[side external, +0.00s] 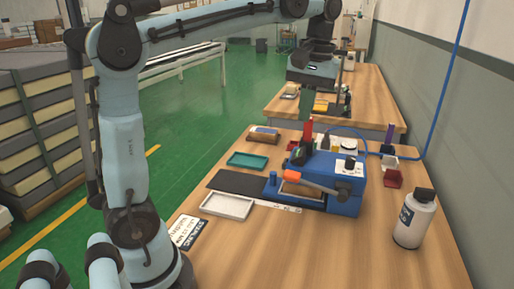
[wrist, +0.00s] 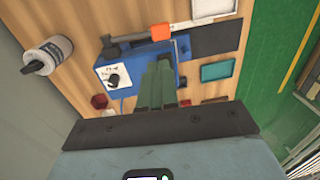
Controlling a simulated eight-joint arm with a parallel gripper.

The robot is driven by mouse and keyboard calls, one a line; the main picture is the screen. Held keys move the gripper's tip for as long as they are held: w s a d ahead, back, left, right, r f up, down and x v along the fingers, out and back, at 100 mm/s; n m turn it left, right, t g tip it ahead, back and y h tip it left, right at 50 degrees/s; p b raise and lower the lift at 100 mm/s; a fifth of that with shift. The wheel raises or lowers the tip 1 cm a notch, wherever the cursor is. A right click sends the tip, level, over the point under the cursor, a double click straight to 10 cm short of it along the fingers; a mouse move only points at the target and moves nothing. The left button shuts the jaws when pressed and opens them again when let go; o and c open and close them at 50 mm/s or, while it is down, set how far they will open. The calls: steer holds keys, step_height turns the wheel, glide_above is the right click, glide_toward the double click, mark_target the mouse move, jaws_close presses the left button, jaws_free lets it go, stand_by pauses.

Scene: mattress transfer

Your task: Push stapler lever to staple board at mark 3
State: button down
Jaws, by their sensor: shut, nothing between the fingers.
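The blue stapler (side external: 345,185) stands on the wooden bench. Its grey lever ends in an orange grip (side external: 291,175), which points left over the stapler's front; the grip also shows in the wrist view (wrist: 160,31). A dark flat board (side external: 240,183) lies left of the stapler and reaches its blue guide; it also shows in the wrist view (wrist: 215,37). A white marked strip (side external: 275,205) runs along the front; its numbers are too small to read. My gripper (wrist: 163,66), with green fingers, is shut and empty above the stapler's rear side, apart from the lever.
A white tray (side external: 228,205), a teal tray (side external: 248,160) and a brown block (side external: 264,135) lie left of the stapler. A white bottle (side external: 414,218) stands at the right. Small red bins (side external: 392,178) sit behind it.

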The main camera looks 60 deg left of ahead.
mark_target(286, 172)
stand_by(0.4)
steer(key=f, duration=0.9)
steer(key=s+a+f, duration=0.1)
steer(key=f, duration=0.4)
steer(key=shift+a, duration=0.1)
steer(key=f+h, duration=0.1)
steer(key=f+t, duration=0.1)
steer(key=s+a+f+t+h, duration=0.1)
steer(key=f, duration=0.1)
steer(key=shift+s+a+h, duration=0.1)
steer(key=shift+h, duration=0.2)
steer(key=shift+f+t+h, duration=0.5)
steer(key=shift+f+t, duration=0.2)
steer(key=shift+f, duration=0.1)
steer(key=shift+r, duration=0.1)
steer(key=v, duration=1.4)
